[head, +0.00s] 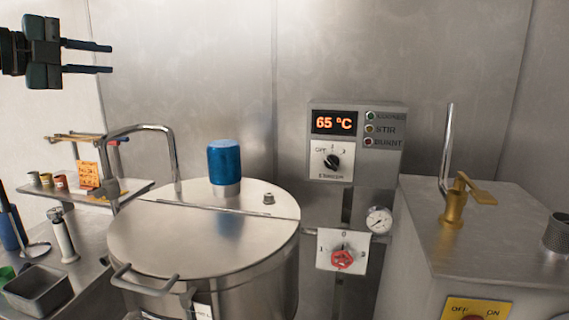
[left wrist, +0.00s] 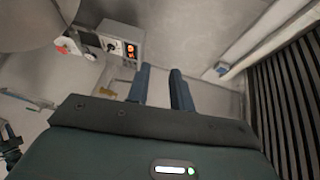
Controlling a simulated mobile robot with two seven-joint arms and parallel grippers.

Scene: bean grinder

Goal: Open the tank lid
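The steel tank (head: 190,285) stands left of centre in the head view. Its round lid (head: 185,240) lies flat and closed on top, with a straight seam across it. A bar handle (head: 145,285) sticks out at the lid's front left edge. My left gripper (head: 110,58) is at the upper left, high above and left of the tank. Its two fingers are apart with nothing between them; they also show apart and empty in the left wrist view (left wrist: 160,88).
A blue cylinder (head: 224,162) stands on the rear part of the tank top, near a curved steel pipe (head: 172,150). A control box (head: 357,145) reads 65 °C. A red knob (head: 342,259) is right of the tank. A metal tray (head: 38,290) lies on the left counter.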

